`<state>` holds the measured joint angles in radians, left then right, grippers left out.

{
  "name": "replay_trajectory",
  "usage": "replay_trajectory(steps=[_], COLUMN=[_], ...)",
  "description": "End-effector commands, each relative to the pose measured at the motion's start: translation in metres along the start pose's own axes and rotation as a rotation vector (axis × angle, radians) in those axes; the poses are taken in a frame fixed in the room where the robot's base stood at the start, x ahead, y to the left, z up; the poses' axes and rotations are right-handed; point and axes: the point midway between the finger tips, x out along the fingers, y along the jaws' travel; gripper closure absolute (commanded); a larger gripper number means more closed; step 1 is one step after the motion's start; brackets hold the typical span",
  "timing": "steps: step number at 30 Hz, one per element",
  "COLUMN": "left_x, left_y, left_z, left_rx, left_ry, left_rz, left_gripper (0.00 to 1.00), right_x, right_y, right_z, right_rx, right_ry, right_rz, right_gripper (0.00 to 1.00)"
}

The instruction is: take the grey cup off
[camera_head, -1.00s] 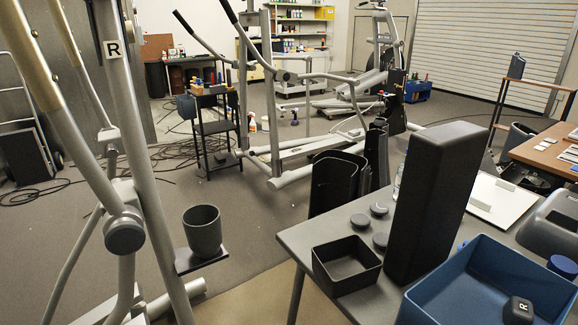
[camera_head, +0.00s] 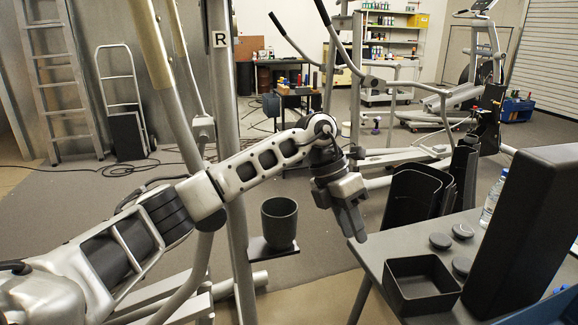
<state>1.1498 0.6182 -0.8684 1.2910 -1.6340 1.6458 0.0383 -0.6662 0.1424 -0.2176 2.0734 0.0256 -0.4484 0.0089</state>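I see nothing held. My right gripper is out of view.
A grey table (camera_head: 392,250) at the lower right bears an open black box (camera_head: 420,287), several dark discs (camera_head: 440,241), a tall black block (camera_head: 525,230) and a bottle (camera_head: 492,203). The machine's upright frame stands close left of the cup. Open floor (camera_head: 315,262) lies between cup and table.

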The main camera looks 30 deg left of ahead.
Motion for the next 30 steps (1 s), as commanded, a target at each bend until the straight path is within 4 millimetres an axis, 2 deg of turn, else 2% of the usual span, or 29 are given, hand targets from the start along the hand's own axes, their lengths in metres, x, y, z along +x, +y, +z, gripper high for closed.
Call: replay_trajectory(steps=[1,3,6,9,12,17,30], left_x=[-0.031,-0.067,-0.107,-0.133,-0.143,-0.13,-0.055], left_y=[0.022,0.045,0.064,0.074,0.079,0.086,0.121], left_z=[-0.003,-0.013,-0.025,-0.035,-0.04,-0.045,-0.064], left_rx=[-0.023,-0.066,-0.128,-0.174,-0.197,-0.2,-0.198], left_ry=[0.036,0.089,0.143,0.174,0.19,0.197,0.195], left_rz=[0.114,0.239,0.361,0.431,0.461,0.465,0.461], left_gripper=[0.71,0.71,0.71,0.71,0.71,0.71,0.71], right_x=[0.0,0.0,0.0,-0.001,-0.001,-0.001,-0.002], right_y=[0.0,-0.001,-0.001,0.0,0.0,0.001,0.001], right_z=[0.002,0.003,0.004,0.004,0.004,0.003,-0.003], right_rx=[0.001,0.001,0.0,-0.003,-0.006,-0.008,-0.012], right_ry=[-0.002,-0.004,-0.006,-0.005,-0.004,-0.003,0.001], right_rz=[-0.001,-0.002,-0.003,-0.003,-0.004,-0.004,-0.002], right_gripper=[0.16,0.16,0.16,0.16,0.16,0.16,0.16])
